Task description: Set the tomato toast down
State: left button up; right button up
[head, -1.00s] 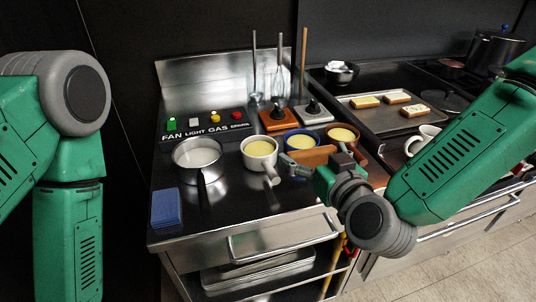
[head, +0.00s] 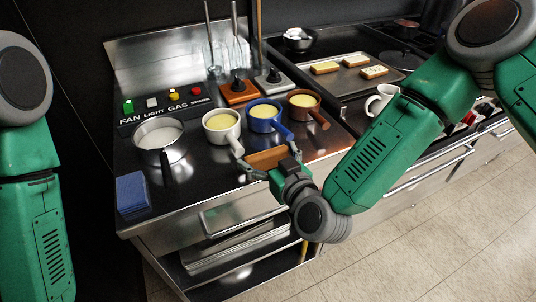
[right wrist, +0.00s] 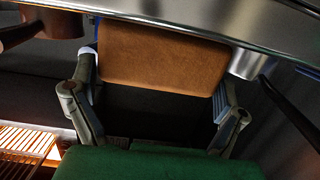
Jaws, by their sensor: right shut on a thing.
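My right gripper (head: 269,159) is shut on a flat brown slab of toast (head: 266,158), by the front part of the steel counter, in front of the blue pot (head: 263,118). In the right wrist view the toast (right wrist: 160,55) lies between the two fingers of the gripper (right wrist: 157,78), one finger at each side. Only a plain brown face shows there; I cannot see any tomato topping. I cannot tell whether the toast touches the counter. My left arm shows at the left edge, but its gripper is out of view.
White (head: 221,126), blue and brown (head: 304,106) pots with yellow contents stand close behind the toast, handles forward. A tray (head: 348,84) with several toast pieces and a white mug (head: 381,98) are at right.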

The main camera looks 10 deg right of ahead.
jog(key=o, duration=0.9)
jog(key=shift+a, duration=0.95)
jog(key=shift+s+a, duration=0.1)
jog(key=shift+a, duration=0.05)
jog(key=s+d, duration=0.1)
jog(key=s, duration=0.1)
jog(key=s+d, duration=0.1)
jog(key=s+d+r, duration=0.1)
jog(key=s, duration=0.1)
jog(key=shift+s+d, duration=0.3)
jog(key=shift+d, duration=0.1)
pick_arm(q)
jog(key=shift+a+f+b, duration=0.35)
jog(key=shift+a+f, duration=0.3)
jog(key=shift+a, duration=0.25)
pick_arm(e)
send_near(267, 158)
jog(key=shift+s+a+r, duration=0.25)
jog(key=shift+s+a, duration=0.2)
jog(key=shift+s, duration=0.05)
